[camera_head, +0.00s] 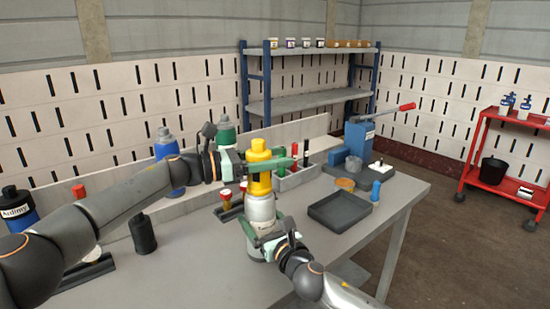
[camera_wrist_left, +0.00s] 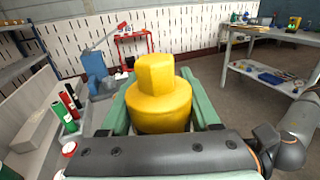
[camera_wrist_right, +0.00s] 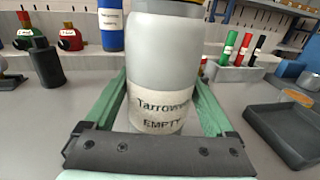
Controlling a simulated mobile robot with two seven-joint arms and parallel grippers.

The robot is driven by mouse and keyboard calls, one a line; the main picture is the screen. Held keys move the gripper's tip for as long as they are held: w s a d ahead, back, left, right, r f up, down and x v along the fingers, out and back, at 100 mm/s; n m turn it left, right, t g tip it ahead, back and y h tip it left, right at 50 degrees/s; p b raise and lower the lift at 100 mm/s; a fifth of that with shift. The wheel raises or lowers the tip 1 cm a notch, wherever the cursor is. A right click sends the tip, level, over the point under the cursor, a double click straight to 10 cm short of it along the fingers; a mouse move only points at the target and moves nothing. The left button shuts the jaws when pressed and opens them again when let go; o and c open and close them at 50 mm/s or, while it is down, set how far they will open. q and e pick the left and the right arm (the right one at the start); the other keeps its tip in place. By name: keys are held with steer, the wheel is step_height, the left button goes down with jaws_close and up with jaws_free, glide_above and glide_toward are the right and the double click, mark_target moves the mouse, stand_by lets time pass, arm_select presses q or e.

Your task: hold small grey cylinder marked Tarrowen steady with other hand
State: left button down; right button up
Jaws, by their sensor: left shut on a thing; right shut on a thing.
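The small grey cylinder (camera_head: 261,212) stands upright on the workbench. In the right wrist view its label (camera_wrist_right: 160,112) reads "Tarrowen" and "EMPTY". A yellow cap-like part (camera_head: 259,163) sits on its top; the left wrist view shows this part (camera_wrist_left: 159,95) closely. My left gripper (camera_head: 262,168) is shut on the yellow part, one finger on each side. My right gripper (camera_wrist_right: 163,110) is shut around the lower body of the cylinder, with a green finger on each side. The cylinder's back is hidden.
A dark tray (camera_head: 340,212) lies to the right on the bench (camera_head: 396,205). Behind are a grey holder (camera_head: 298,180) with coloured tubes, a blue lever press (camera_head: 358,137) and blue and green cylinders. A black bottle (camera_head: 142,233) stands left. The front right of the bench is clear.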

mark_target(263, 153)
arm_select(q)
steer(key=shift+w+a+n+t+y, duration=0.15)
steer(key=shift+w+n+t+y, duration=0.1)
steer(key=shift+n+t+y, duration=0.7)
steer(key=shift+w+a+n+t+y, duration=0.25)
steer(key=shift+n+t, duration=0.45)
steer(key=shift+t, duration=0.6)
steer(key=shift+w+a+n+t+y, duration=0.1)
steer(key=shift+w+n+t+y, duration=0.1)
steer(key=shift+n+t+y, duration=0.8)
steer(key=shift+h, duration=0.3)
steer(key=shift+t, duration=0.25)
steer(key=n+t+y, duration=0.2)
steer(key=y, duration=0.1)
steer(key=n+t+y, duration=0.1)
steer(key=n+y, duration=0.1)
steer(key=shift+w+a+t, duration=0.3)
steer(key=shift+a+t, duration=0.1)
steer(key=shift+w+a+n+t+y, duration=0.1)
steer(key=shift+a+n+t+y, duration=0.15)
steer(key=shift+n+y, duration=0.35)
steer(key=shift+w+a+n+t+y, duration=0.1)
steer(key=shift+n+t+y, duration=0.2)
steer(key=shift+y, duration=0.5)
